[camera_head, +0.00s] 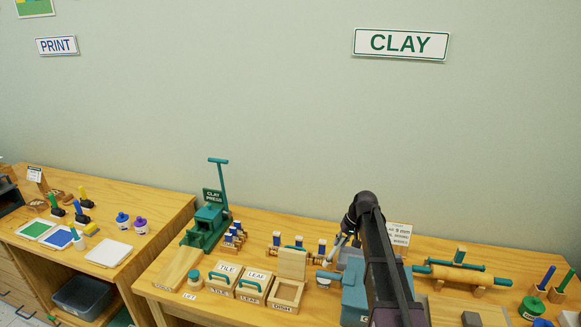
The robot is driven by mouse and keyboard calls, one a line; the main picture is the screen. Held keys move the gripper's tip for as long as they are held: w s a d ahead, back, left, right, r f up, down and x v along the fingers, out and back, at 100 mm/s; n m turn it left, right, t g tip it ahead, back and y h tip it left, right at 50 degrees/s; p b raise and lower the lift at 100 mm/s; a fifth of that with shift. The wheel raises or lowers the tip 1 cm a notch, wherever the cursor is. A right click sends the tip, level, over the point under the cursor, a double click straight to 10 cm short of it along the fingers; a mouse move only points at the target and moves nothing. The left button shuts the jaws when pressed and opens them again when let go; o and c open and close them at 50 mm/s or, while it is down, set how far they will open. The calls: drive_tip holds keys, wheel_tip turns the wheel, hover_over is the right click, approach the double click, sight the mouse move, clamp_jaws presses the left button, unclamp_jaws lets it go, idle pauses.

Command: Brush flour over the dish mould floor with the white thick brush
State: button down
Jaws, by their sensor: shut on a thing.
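The dish mould (287,293) is a square wooden box marked DISH, on the clay table. Its pale recessed floor faces up, and a wooden board stands upright behind it. My gripper (343,241) is at the far side of the table, right of the mould and apart from it. It is small in view and partly hidden by my dark arm.
Wooden moulds marked TILE (222,278) and LEAF (254,285) stand left of the dish mould. A green clay press (206,228) is at the back left. A blue-grey box (355,293) stands beside my arm. A rolling pin (459,275) lies right.

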drive_tip(key=shift+r+p, duration=4.55)
drive_tip(key=shift+r, duration=0.1)
